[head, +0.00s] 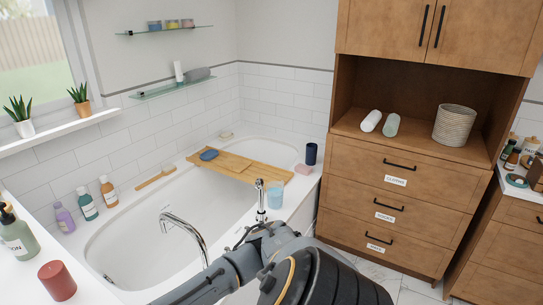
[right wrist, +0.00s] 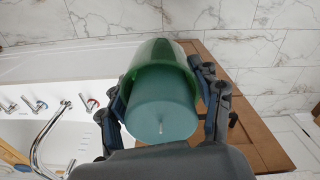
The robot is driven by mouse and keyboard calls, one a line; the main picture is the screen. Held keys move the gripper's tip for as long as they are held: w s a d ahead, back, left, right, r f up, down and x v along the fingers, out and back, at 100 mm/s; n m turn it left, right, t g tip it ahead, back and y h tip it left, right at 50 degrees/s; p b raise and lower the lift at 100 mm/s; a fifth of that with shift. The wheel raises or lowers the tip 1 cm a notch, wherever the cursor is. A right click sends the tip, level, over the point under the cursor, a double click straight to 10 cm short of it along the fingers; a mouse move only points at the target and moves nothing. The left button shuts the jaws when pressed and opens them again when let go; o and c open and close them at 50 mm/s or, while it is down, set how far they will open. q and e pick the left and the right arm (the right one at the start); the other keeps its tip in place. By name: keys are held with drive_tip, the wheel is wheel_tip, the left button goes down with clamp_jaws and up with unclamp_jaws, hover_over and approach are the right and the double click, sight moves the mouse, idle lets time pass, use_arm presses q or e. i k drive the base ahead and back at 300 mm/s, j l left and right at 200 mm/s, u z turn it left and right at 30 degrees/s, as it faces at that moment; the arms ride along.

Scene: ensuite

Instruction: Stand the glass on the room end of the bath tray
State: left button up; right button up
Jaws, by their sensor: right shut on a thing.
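The wooden bath tray (head: 262,172) lies across the bath in the head view, with a blue dish (head: 208,154) on its wall end. Its room end is bare. My right gripper (head: 264,214) is near the room-side rim, in front of the tray. My left gripper is out of view.
The bath tap (head: 185,232) curves up left of my arm. Bottles (head: 86,203) line the wall side. A wooden cabinet (head: 400,190) stands at right.

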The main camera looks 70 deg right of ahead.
sight(275, 178)
drive_tip(key=l, duration=0.75)
drive_tip(key=l+z, duration=0.1)
drive_tip(key=l, duration=0.7)
drive_tip(key=i+l, duration=0.1)
drive_tip(key=l, duration=0.65)
drive_tip(key=i+l, duration=0.1)
drive_tip(key=l, duration=0.65)
drive_tip(key=l+z, duration=0.1)
drive_tip(key=l, duration=0.65)
drive_tip(key=i+l, duration=0.1)
drive_tip(key=l, duration=0.7)
